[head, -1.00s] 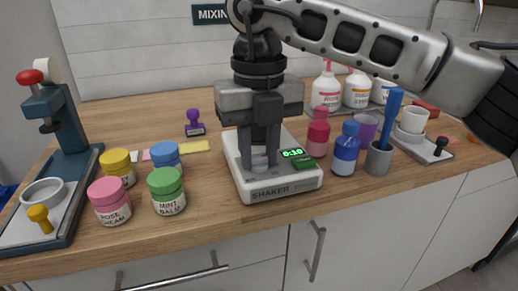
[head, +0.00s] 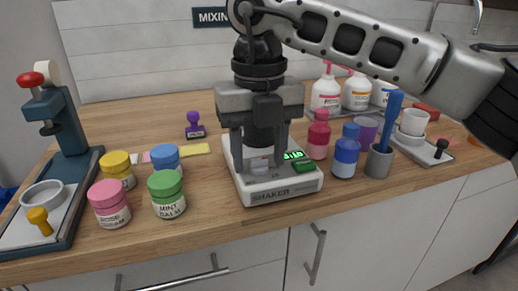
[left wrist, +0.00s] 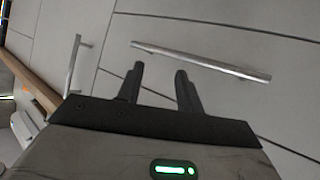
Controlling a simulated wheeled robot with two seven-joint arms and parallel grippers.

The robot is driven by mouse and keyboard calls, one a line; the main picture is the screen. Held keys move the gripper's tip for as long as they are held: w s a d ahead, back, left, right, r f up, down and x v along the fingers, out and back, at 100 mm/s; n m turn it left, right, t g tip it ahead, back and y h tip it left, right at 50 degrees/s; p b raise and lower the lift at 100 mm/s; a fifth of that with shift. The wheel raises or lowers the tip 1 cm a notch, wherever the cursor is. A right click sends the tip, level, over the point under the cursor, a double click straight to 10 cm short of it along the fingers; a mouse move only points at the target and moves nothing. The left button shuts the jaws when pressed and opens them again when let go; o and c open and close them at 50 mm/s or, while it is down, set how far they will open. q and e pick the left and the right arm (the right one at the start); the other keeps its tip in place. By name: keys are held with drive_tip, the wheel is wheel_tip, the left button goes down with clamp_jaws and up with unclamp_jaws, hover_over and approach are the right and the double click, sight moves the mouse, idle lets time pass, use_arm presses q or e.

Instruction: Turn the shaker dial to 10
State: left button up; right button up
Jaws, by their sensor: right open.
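The white shaker (head: 278,193) stands on the wooden counter, with SHAKER printed on its front. Its small green display (head: 294,155) is lit and seems to read 0:10, though the digits are small. My right gripper (head: 260,152) is over the shaker from above, pointing down, with its fingers apart. A pale part with a dark top, probably the dial (head: 261,164), shows between the fingers; whether they touch it cannot be told. My left gripper (left wrist: 160,70) shows in the left wrist view, fingers apart and empty, in front of the cabinet fronts.
Pink, green, yellow and blue jars stand left of the shaker, including the mint balm jar (head: 167,194). A red bottle (head: 318,136), a blue bottle (head: 346,154) and a grey cup (head: 379,163) stand close on its right. A press (head: 66,125) is at far left.

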sight(259, 159)
use_arm(q)
drive_tip(key=r+p, duration=0.1)
drive_tip(key=p, duration=0.2)
drive_tip(key=shift+w+r, duration=0.15)
drive_tip(key=shift+r, duration=0.2)
use_arm(e)
wheel_tip(259, 159, up, 16)
